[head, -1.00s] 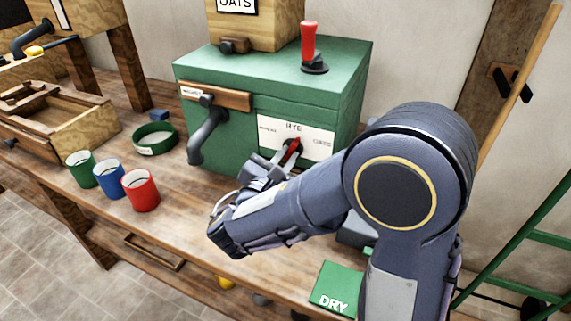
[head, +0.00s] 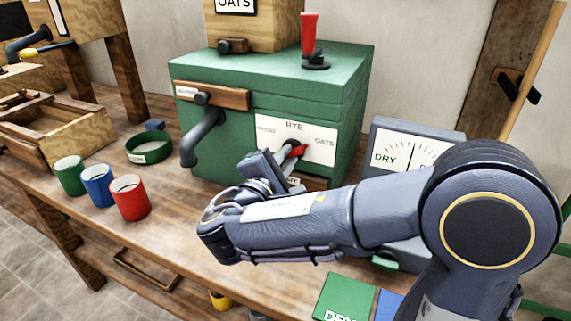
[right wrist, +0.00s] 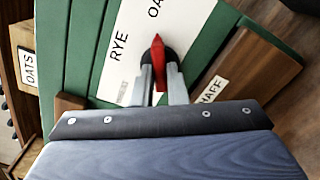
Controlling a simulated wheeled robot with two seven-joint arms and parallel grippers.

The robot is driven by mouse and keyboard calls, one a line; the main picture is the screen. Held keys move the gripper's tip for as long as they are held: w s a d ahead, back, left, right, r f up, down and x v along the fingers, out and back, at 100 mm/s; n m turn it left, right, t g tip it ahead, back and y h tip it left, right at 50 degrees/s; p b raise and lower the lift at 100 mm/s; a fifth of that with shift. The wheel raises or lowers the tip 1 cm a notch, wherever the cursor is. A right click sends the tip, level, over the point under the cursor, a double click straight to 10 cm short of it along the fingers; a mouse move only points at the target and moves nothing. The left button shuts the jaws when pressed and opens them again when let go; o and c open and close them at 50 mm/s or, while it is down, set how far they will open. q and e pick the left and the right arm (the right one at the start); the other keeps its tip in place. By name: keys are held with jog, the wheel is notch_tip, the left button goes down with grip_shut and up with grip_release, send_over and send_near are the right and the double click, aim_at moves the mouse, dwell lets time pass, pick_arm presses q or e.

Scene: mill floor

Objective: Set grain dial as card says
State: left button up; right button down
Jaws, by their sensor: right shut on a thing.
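The grain dial has a white plate (head: 270,126) on the green machine (head: 345,100), with RYE at top, OATS at right and a blurred word at left. Its red pointer (head: 299,151) is tilted right, toward OATS. My right gripper (head: 288,163) is at the dial, partly hidden by my arm. In the right wrist view, its fingers (right wrist: 160,85) are shut on the dial's knob, and the red pointer (right wrist: 158,55) shows between them. A card reading OATS (head: 236,5) is on the wooden box above the machine. My left gripper is not in view.
Green (head: 70,177), blue (head: 97,187) and red (head: 130,198) cups stand at left on the bench. A black crank (head: 203,135) juts from the machine's front. A grey DRY meter (head: 418,140) stands behind my arm. A green DRY card (head: 345,297) lies in front.

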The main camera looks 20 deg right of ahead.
jog(key=shift+f, duration=0.1)
dwell(0.3)
jog(key=c, duration=1.4)
grip_release()
jog(key=shift+c, duration=0.2)
jog(key=v, duration=0.8)
jog(key=shift+p, duration=0.3)
